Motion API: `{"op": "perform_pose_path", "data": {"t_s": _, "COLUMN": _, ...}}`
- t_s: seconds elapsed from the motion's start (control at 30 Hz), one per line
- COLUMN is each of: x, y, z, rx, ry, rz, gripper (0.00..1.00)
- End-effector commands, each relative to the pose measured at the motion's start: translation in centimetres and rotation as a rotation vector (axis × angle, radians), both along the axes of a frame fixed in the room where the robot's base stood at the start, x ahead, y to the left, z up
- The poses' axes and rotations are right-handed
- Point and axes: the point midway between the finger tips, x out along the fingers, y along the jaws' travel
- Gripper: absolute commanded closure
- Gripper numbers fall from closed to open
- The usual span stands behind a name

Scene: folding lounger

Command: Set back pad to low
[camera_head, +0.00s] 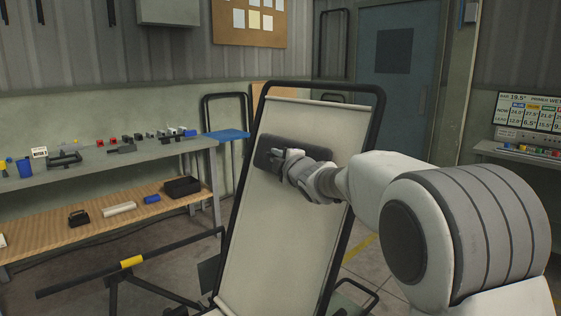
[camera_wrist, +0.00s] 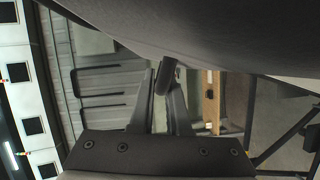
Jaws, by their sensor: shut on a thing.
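The lounger's cream backrest (camera_head: 285,225) stands steeply raised in a dark tube frame in the head view. A dark grey back pad (camera_head: 322,153) lies across its upper part, slightly tilted. My gripper (camera_head: 281,160) is at the pad's left part, and my wrist covers some of the pad. In the wrist view a large dark surface (camera_wrist: 225,35), probably the pad, fills the top. There my gripper (camera_wrist: 162,82) is shut on a short dark rounded peg (camera_wrist: 168,76) close by that surface. How the peg joins the pad is hidden.
A workbench (camera_head: 70,181) with small parts and a wooden lower shelf stands at left. A black bar with a yellow band (camera_head: 131,262) juts out beside the lounger. A display (camera_head: 530,113) with figures stands at right. A blue door (camera_head: 395,70) is behind.

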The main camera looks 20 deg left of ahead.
Motion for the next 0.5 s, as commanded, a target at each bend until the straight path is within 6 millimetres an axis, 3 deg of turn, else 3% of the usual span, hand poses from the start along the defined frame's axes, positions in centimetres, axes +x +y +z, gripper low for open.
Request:
{"op": "perform_pose_path", "data": {"t_s": 0.03, "x": -0.2, "y": 0.1, "z": -1.2, "rx": -0.001, "ry": 0.001, "rz": 0.0, "gripper": 1.0}}
{"op": "perform_pose_path", "data": {"t_s": 0.13, "x": -0.4, "y": 0.2, "z": -1.9, "rx": -0.001, "ry": 0.0, "rz": 0.0, "gripper": 1.0}}
{"op": "perform_pose_path", "data": {"t_s": 0.5, "x": -0.8, "y": 0.4, "z": -2.6, "rx": -0.002, "ry": 0.002, "rz": -0.001, "gripper": 1.0}}
